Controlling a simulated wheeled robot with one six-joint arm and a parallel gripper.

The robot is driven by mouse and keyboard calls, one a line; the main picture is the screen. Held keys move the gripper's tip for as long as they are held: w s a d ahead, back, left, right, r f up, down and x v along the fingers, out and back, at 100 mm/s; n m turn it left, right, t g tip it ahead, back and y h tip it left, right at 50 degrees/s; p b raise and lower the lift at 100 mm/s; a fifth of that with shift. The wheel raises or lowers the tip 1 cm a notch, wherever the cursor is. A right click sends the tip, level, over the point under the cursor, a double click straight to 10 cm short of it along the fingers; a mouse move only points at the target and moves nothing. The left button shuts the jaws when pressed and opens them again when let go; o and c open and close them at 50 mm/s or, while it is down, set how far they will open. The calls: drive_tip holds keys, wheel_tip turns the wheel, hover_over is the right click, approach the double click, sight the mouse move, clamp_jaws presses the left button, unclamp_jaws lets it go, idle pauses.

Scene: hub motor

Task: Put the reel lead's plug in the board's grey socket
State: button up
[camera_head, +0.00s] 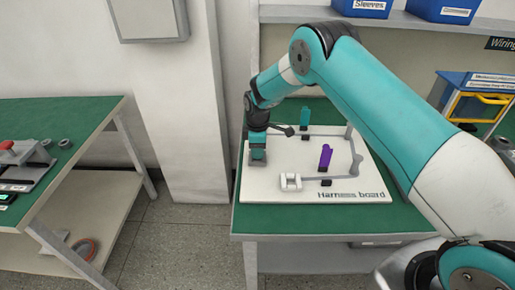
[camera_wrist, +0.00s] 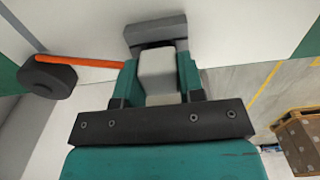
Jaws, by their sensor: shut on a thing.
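My gripper (camera_wrist: 158,75) is shut on a light grey block, the plug (camera_wrist: 157,72), held between its teal fingers. The plug's far end meets a darker grey block (camera_wrist: 155,30), likely the grey socket; I cannot tell how deep it sits. In the head view my gripper (camera_head: 257,155) points down at the left edge of the white harness board (camera_head: 270,195), where it hides the plug and most of the socket. An orange strip (camera_wrist: 85,61) runs from a dark round part (camera_wrist: 48,77) toward the fingers in the wrist view.
The board lies on a green table (camera_head: 290,221).

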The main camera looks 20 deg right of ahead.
drive_tip(key=shift+f, duration=0.45)
drive_tip(key=o, duration=1)
wheel_tip(320, 180, up, 18)
drive_tip(key=b, duration=0.3)
drive_tip(key=shift+f, duration=0.2)
drive_tip(key=s+a+r+m+y, duration=0.1)
drive_tip(key=s+a+r+m, duration=0.1)
drive_tip(key=s+r, duration=0.45)
drive_tip(key=s+a+r+m+y, duration=0.1)
drive_tip(key=s+r, duration=0.2)
drive_tip(key=s, duration=0.6)
drive_tip(key=s+a+m+y, duration=0.1)
drive_tip(key=s+m, duration=0.3)
drive_tip(key=s, duration=1.8)
drive_tip(key=shift+a+r+y, duration=0.3)
drive_tip(key=shift+y, duration=0.2)
